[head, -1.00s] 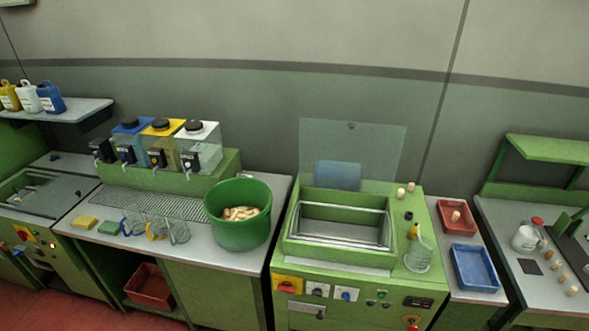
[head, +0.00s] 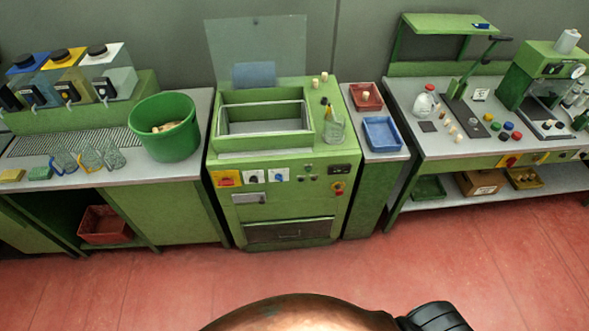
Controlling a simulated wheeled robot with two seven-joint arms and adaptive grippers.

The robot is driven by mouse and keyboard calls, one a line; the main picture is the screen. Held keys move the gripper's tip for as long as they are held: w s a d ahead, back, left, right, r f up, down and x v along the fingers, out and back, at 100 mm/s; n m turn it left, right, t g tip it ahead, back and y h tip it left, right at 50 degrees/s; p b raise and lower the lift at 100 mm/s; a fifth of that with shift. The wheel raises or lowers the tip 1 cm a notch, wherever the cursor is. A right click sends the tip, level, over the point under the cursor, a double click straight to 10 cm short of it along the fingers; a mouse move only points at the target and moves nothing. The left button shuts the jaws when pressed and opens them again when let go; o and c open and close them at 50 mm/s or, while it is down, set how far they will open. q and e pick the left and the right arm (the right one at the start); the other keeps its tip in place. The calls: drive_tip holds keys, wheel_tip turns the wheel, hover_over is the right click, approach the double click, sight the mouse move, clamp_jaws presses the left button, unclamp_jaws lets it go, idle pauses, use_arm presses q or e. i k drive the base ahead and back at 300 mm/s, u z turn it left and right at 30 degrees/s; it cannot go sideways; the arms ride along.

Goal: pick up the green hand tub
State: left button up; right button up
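Two green containers show in the head view, and I cannot tell for sure which is the green hand tub. A low green tub (head: 428,188) lies on the lower shelf of the right-hand bench, left of a brown box. A large round green bucket (head: 166,142) holding pale corks stands on the left counter, beside the green machine. Neither of my grippers is in view. A copper-coloured rounded part and a black part show at the bottom edge, well away from both containers.
A green machine (head: 280,192) with a raised clear lid stands in the middle. Red (head: 364,103) and blue (head: 382,147) trays sit right of it. A brown box (head: 480,184) and yellow tray (head: 524,178) share the lower shelf. The red floor (head: 460,250) in front is clear.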

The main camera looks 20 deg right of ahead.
sight(167, 124)
drive_tip(key=z, duration=0.75)
drive_tip(key=i, duration=1.25)
drive_tip(key=u, duration=0.15)
